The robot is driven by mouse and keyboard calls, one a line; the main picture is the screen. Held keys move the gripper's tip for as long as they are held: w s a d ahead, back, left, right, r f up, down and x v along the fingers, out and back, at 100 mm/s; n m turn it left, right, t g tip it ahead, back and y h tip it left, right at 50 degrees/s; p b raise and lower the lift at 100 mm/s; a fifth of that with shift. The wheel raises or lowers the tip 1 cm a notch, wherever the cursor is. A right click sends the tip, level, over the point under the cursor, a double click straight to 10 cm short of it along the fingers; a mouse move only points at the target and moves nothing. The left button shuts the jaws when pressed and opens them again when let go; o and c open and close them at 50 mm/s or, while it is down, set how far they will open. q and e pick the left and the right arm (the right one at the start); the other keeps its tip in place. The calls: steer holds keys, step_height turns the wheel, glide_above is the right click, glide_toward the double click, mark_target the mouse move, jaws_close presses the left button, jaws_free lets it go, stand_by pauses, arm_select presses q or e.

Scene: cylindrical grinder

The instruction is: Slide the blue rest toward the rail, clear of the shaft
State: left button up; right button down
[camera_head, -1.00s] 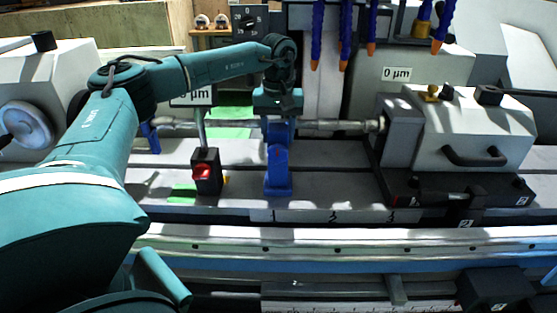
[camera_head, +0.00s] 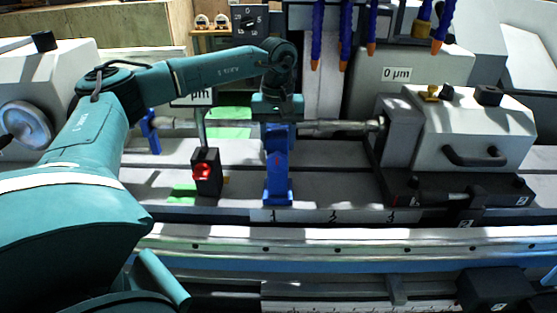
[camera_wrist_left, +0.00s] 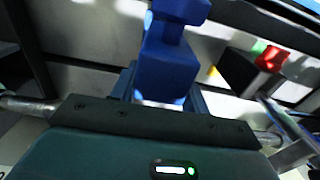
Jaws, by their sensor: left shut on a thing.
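The blue rest (camera_head: 277,178) stands upright on the grey machine bed, its foot close to the bed's front edge. It also shows in the left wrist view (camera_wrist_left: 165,62). My left gripper (camera_head: 278,122) is above it and shut on its upper part. The metal shaft (camera_head: 335,126) runs left to right behind the rest and ends at the right-hand block. In the left wrist view the shaft (camera_wrist_left: 28,105) shows on both sides of my gripper; its middle is hidden. I cannot tell the gap between rest and shaft. The pale rail (camera_head: 350,238) runs along the front.
A black gauge stand with a red knob (camera_head: 202,172) is left of the rest. A second blue rest (camera_head: 150,130) is partly visible further left. The white tailstock (camera_head: 470,130) stands right. Blue hoses (camera_head: 346,30) hang above.

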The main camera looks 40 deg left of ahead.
arm_select(q)
steer(key=shift+s+d, duration=0.25)
stand_by(0.3)
steer(key=o, duration=1.2)
steer(key=shift+c, duration=0.2)
steer(key=shift+r, duration=0.5)
step_height(320, 180, up, 12)
steer(key=b, duration=0.1)
arm_select(e)
steer(key=shift+f, duration=0.2)
arm_select(q)
steer(key=shift+r, duration=0.1)
